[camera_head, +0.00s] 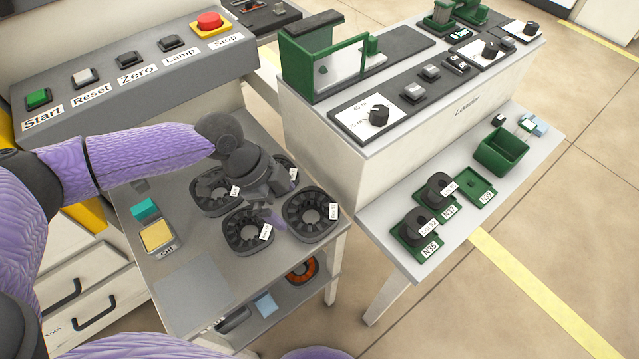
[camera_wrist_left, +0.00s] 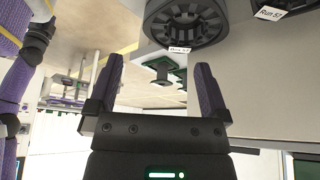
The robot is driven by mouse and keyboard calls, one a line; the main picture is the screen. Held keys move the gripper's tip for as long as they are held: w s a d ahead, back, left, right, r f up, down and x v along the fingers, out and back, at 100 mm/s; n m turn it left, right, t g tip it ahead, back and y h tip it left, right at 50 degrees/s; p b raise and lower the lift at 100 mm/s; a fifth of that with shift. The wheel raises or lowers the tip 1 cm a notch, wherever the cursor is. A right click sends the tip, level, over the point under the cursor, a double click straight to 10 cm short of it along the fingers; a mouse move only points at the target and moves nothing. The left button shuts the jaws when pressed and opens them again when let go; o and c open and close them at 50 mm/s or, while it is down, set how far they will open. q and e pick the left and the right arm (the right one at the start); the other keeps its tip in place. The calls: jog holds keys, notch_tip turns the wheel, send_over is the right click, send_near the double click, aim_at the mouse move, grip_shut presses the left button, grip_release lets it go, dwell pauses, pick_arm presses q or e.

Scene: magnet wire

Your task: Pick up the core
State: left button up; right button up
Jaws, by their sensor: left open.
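Several dark slotted ring cores sit on the grey table in the head view: a left one (camera_head: 207,203), a front one (camera_head: 238,240), a right one (camera_head: 326,222) and a back one, partly hidden by my gripper. Each carries a small white label. My left gripper (camera_head: 281,194) is over the middle of this group, its jaws open, and I see nothing between them. In the left wrist view the open fingers (camera_wrist_left: 159,68) are apart and empty, with one dark slotted core (camera_wrist_left: 187,22) at the top edge, beyond the fingertips. My right gripper is not in view.
The table also holds a teal block (camera_head: 145,209) and a yellow pad (camera_head: 157,237). A button panel (camera_head: 120,75) stands behind. The white bench (camera_head: 440,200) at right carries green trays with dark pieces and a green bin (camera_head: 501,151). An orange ring (camera_head: 303,270) lies on the lower shelf.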

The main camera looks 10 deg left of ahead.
aim_at(308, 228)
pick_arm(q)
jog(key=b+x, duration=0.1)
jog(key=x, duration=0.1)
jog(key=b+x, duration=0.1)
jog(key=x, duration=0.1)
jog(key=shift+s+d+f, duration=0.1)
jog(key=shift+s+f, duration=0.1)
jog(key=shift+f, duration=0.1)
jog(key=b+x, duration=0.2)
jog(key=x, duration=0.3)
jog(key=shift+w+d+r, duration=0.1)
jog(key=shift+d, duration=0.15)
jog(key=shift+c, duration=0.9)
jog(key=c, duration=0.7)
grip_shut()
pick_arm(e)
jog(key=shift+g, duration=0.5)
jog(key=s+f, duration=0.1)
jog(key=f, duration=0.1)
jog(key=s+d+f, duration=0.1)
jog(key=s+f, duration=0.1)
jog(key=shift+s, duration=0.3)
